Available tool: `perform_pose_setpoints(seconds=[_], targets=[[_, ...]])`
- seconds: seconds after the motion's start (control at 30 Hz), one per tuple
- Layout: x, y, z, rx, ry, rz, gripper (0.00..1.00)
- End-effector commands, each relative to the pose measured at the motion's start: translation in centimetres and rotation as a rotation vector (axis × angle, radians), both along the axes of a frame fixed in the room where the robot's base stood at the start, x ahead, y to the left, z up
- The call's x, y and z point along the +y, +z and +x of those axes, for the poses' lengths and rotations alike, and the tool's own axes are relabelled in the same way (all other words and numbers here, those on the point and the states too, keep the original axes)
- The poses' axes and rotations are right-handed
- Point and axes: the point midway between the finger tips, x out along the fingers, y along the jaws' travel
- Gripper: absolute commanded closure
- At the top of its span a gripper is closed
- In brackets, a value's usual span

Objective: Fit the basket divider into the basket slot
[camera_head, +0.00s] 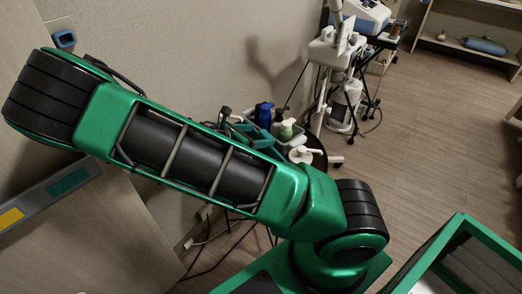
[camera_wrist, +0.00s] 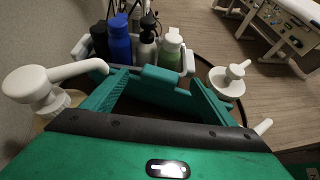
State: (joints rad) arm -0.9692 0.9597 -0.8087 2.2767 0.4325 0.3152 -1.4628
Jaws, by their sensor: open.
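In the wrist view, the basket (camera_wrist: 188,62) is a pale caddy holding several bottles. A teal piece with a raised middle tab (camera_wrist: 165,78), which looks like the basket divider, lies at the basket's near side. My gripper (camera_wrist: 157,86) is open, with one ridged teal finger to the left of this piece and one to the right. I cannot tell whether the fingers touch it. The slot is not clearly visible. In the head view, the basket (camera_head: 300,129) shows small behind my green arm, with teal parts beside it; the divider cannot be told apart there.
A white pump bottle (camera_wrist: 35,86) stands close on the left, and another (camera_wrist: 228,80) on the right, on the dark round table. Black, blue and green (camera_wrist: 171,45) bottles fill the basket. A wheeled equipment stand (camera_head: 345,50) is behind; the floor to the right is mostly free.

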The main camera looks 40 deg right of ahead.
Motion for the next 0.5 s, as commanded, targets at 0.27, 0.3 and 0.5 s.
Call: perform_pose_setpoints(seconds=[0.27, 0.3, 0.5], targets=[[-3.0, -1.9, 0.0, 0.001, -0.002, -0.002, 0.21], [-3.2, -2.0, 0.1, 0.001, -0.002, -0.001, 0.21], [-3.4, -2.1, 0.1, 0.0, 0.0, 0.0, 0.21]])
